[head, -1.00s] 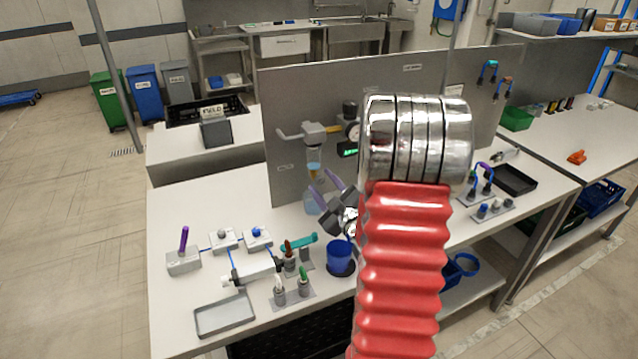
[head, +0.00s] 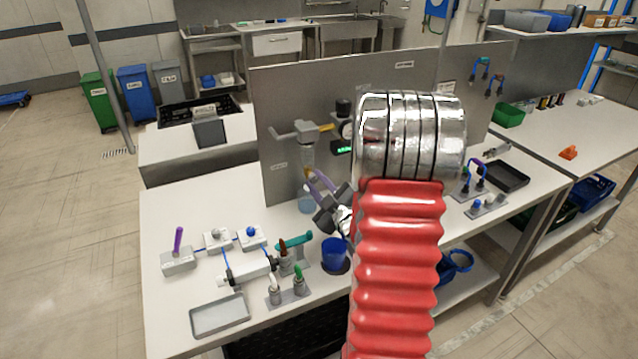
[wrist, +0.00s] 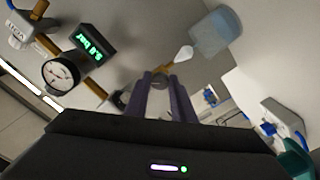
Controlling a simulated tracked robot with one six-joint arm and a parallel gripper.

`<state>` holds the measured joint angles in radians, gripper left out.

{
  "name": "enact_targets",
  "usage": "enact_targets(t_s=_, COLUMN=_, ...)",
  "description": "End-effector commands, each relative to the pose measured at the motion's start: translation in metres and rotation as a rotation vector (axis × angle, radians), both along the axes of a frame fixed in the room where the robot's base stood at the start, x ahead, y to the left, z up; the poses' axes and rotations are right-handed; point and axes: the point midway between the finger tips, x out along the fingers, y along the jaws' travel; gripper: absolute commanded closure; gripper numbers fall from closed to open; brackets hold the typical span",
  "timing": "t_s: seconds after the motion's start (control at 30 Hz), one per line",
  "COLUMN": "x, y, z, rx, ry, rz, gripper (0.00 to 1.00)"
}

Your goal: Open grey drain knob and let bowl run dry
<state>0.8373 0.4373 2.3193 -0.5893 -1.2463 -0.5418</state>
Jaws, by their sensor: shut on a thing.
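The filter unit with its small bowl (head: 308,158) hangs on the grey panel in the head view. My gripper (head: 312,178) has its purple fingers just under this bowl. In the wrist view my gripper (wrist: 160,79) is shut on a small grey piece, the drain knob (wrist: 160,82), mostly covered by the fingertips. A pale cone-shaped tip (wrist: 183,53) shows just beyond it. A clear bluish cup (head: 306,204) stands below the bowl; it also shows in the wrist view (wrist: 213,34). The liquid level in the bowl is too small to tell.
A pressure gauge (wrist: 61,73) and a green-lit display (wrist: 93,43) sit close beside the fingers. A blue cup (head: 334,252), a grey tray (head: 219,315) and several valve fittings stand on the bench in front. My arm hides part of the panel.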

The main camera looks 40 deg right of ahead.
Motion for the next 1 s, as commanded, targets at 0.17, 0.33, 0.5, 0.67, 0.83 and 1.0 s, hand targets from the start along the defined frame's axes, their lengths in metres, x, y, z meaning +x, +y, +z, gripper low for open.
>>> enact_targets(t_s=0.17, x=-0.0005, y=0.0005, z=-0.0006, rx=0.044, ry=-0.011, rz=-0.001, gripper=1.00)
enact_targets(t_s=0.33, x=-0.0003, y=0.0011, z=-0.0006, rx=0.124, ry=-0.034, rz=-0.001, gripper=1.00)
enact_targets(t_s=0.5, x=-0.0004, y=0.0013, z=-0.0005, rx=0.240, ry=-0.068, rz=0.000, gripper=1.00)
enact_targets(t_s=0.67, x=-0.0004, y=0.0013, z=-0.0005, rx=0.363, ry=-0.103, rz=0.001, gripper=1.00)
enact_targets(t_s=0.83, x=-0.0004, y=0.0013, z=-0.0005, rx=0.482, ry=-0.139, rz=0.001, gripper=1.00)
enact_targets(t_s=1.0, x=-0.0005, y=0.0012, z=-0.0004, rx=0.571, ry=-0.164, rz=0.001, gripper=1.00)
